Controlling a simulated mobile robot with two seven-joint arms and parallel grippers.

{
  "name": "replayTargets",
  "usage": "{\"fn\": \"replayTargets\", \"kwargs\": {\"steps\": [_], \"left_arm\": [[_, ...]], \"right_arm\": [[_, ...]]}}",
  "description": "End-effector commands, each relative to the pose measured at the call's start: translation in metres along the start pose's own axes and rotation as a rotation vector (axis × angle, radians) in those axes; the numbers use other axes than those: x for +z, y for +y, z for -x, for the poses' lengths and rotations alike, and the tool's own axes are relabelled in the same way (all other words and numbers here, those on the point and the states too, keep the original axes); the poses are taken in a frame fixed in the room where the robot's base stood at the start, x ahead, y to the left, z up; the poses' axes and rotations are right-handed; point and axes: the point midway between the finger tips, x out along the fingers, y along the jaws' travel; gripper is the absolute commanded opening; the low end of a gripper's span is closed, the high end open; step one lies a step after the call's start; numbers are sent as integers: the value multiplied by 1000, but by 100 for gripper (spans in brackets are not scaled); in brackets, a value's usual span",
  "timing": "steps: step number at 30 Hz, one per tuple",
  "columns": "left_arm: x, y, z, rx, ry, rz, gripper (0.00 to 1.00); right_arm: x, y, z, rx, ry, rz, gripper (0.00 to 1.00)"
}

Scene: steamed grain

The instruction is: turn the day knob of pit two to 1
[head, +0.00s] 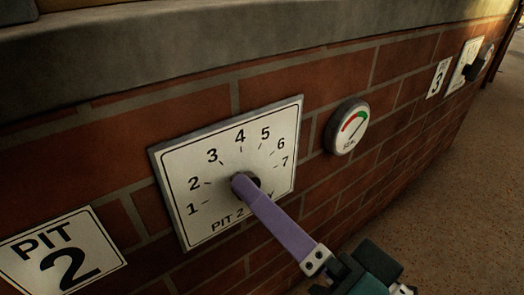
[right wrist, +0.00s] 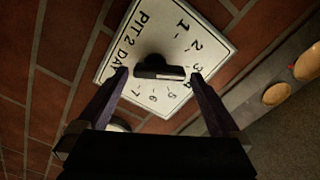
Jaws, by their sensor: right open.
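The pit two day plate (head: 171,162) is white, with numbers 1 to 7 in an arc, on the brick wall. It also shows upside down in the right wrist view (right wrist: 214,28). Its dark day knob (head: 255,181) is mostly hidden by my finger in the head view. In the right wrist view the knob (right wrist: 160,68) is a black bar, one end toward the 3 and 4 side; the exact number is unclear. My right gripper (head: 243,184) is open at the knob, its purple fingers (right wrist: 158,75) near the bar's two ends, with no clear grip. My left gripper is not in view.
A PIT 2 sign (head: 22,268) is at lower left. A round gauge (head: 346,127) sits on the wall right of the plate. Farther right are a PIT 3 sign (head: 437,78) and another knob plate (head: 459,66). A stone ledge (head: 200,45) runs above; open floor (head: 470,190) lies right.

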Motion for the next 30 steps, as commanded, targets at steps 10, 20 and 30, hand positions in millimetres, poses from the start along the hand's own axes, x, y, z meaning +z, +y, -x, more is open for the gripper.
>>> {"fn": "replayTargets", "kwargs": {"steps": [10, 20, 30], "left_arm": [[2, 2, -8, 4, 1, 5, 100], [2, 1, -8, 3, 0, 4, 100], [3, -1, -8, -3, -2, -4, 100]], "right_arm": [[0, 0, -17, 2, -1, 0, 100], [0, 0, -17, 2, 0, 0, 75], [0, 0, -17, 1, 0, 1, 37]]}}
